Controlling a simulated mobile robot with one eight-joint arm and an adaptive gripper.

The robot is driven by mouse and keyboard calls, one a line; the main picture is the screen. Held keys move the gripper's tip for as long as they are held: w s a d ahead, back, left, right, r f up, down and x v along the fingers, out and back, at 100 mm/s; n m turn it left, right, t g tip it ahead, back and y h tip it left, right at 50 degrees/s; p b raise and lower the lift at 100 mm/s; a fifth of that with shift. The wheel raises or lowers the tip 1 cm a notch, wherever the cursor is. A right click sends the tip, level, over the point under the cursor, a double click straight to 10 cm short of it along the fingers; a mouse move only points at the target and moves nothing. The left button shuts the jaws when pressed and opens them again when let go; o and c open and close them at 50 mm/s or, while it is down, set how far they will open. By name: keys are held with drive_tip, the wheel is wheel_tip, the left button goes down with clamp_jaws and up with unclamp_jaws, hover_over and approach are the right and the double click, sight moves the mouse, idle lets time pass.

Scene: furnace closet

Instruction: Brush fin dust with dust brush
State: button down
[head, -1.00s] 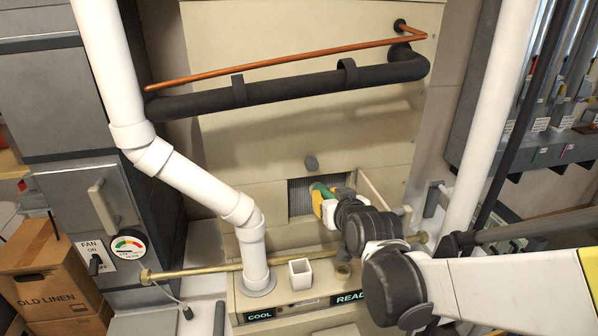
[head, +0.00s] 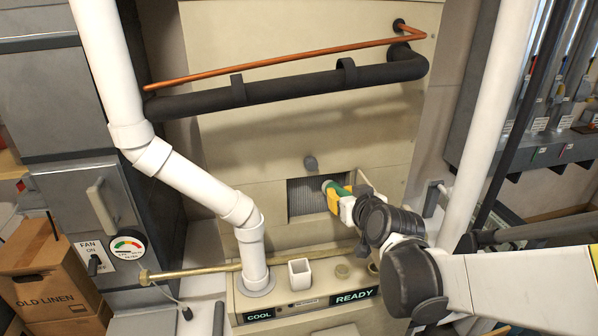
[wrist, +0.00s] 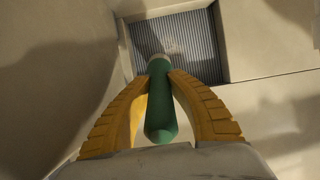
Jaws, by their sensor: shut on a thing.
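My gripper (wrist: 160,87) has yellow fingers shut on the green handle of the dust brush (wrist: 161,110). In the head view the gripper (head: 334,198) and the dust brush (head: 338,188) are at the square opening in the beige cabinet. The finned panel (head: 304,198) fills that opening with fine grey vertical ribs; the wrist view shows it too (wrist: 208,62). The far end of the brush lies over the fins; I cannot tell whether its bristles touch them. A small pale patch, possibly dust (wrist: 174,46), shows on the fins beside the brush tip.
A white pipe (head: 197,188) runs down left of the opening. A brass rod (head: 200,270) crosses below it. A small white cup (head: 300,272) stands on the ledge with the COOL and READY signs. A white vertical pipe (head: 497,120) stands to the right.

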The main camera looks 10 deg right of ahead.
drive_tip(key=shift+d, duration=0.2)
drive_tip(key=shift+a, duration=2.15)
drive_tip(key=shift+d, duration=0.1)
drive_tip(key=shift+d, duration=2.05)
drive_tip(key=shift+a, duration=2.15)
